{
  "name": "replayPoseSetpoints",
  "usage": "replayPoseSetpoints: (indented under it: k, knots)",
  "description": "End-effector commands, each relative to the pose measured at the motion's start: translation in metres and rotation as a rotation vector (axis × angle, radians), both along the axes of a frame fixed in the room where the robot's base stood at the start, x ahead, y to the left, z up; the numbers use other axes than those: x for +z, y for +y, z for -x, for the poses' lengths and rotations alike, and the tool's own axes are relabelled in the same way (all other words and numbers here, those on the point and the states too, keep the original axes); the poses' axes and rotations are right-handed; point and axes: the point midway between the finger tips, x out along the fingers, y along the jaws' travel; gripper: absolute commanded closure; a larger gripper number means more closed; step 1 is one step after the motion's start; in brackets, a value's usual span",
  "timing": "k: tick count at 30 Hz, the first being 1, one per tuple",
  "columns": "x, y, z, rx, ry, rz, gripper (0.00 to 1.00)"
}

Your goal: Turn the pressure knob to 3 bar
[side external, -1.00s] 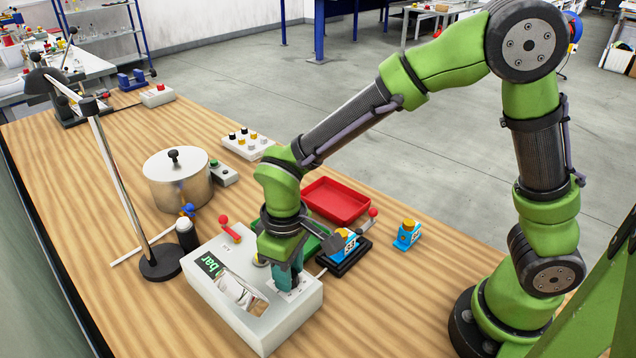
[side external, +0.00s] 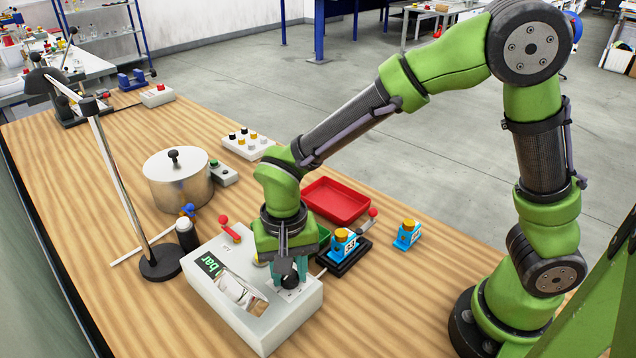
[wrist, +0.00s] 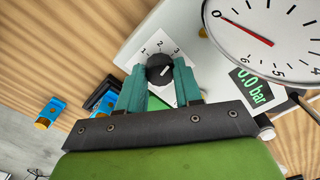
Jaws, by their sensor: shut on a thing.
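The black pressure knob (wrist: 159,70) sits on a white plate marked 1, 2 and 3 on the grey-white gauge box (side external: 254,336). Its white pointer line slants to the upper right, roughly toward the 3 in the wrist view. My gripper (wrist: 158,67) is shut on the knob, with one teal finger on each side. In the side view the knob (side external: 290,281) shows between the fingers. The round gauge (wrist: 270,25) has its red needle near 0. The green digital display (wrist: 250,86) reads 0.0 bar.
A red-handled lever (side external: 230,230) stands at the back of the box. A red tray (side external: 337,203), a blue-and-yellow block on a black fixture (side external: 343,262) and another such block (side external: 407,235) are nearby. A metal pot (side external: 177,183) and lamp (side external: 118,180) stand left.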

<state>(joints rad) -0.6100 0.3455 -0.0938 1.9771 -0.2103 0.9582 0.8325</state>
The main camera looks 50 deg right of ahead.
Motion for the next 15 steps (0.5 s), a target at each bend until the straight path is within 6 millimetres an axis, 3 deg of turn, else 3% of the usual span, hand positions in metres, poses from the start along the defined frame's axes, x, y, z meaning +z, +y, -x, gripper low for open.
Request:
replayPoseSetpoints:
  k: [15]
  knots:
    - [0.0003,-0.0002,-0.0017,-0.185,-0.006,-0.001,0.96]
